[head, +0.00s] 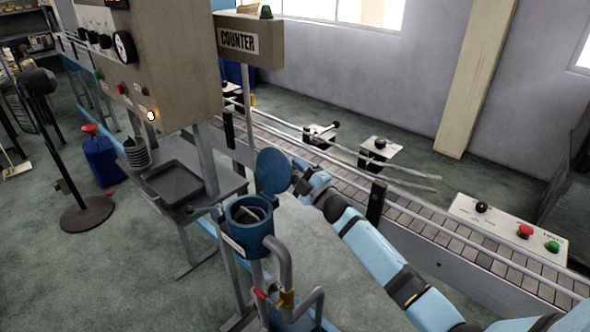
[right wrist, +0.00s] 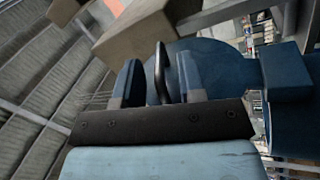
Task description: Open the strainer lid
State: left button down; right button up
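The strainer (head: 252,240) is a blue cylinder with an open top, standing on pipework in the head view. Its round blue lid (head: 273,171) stands raised, roughly upright, at the rim's far right side. My right gripper (head: 299,179) is at the right side of the lid, partly hidden by it. In the right wrist view, the dark lid handle (right wrist: 160,74) lies between my two blue fingers, with a gap visible on each side. The lid (right wrist: 214,62) fills the area beyond the fingers. My left gripper is not in view.
A conveyor (head: 420,225) with rails runs behind my right arm. A control cabinet (head: 165,55) hangs above a small table with a dark tray (head: 173,183). A blue jug (head: 101,160) and a black stand (head: 87,213) are at the left. Open floor lies at the front left.

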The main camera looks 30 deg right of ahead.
jog(key=b+v, duration=0.2)
jog(key=v, duration=1.1)
jog(key=shift+s, duration=0.25)
jog(key=shift+d+f, duration=0.1)
jog(key=s+a+f+m+g+h+p, duration=0.1)
jog(key=s+a+f+m+g+p, duration=0.3)
jog(key=s+a, duration=0.5)
jog(key=s+a+f+m+g+h+p, duration=0.1)
jog(key=s+a+f+m+g+p, duration=0.4)
jog(key=s, duration=1.2)
jog(key=a+f+m, duration=0.4)
jog(key=shift+a+f, duration=0.15)
jog(key=shift+a, duration=0.1)
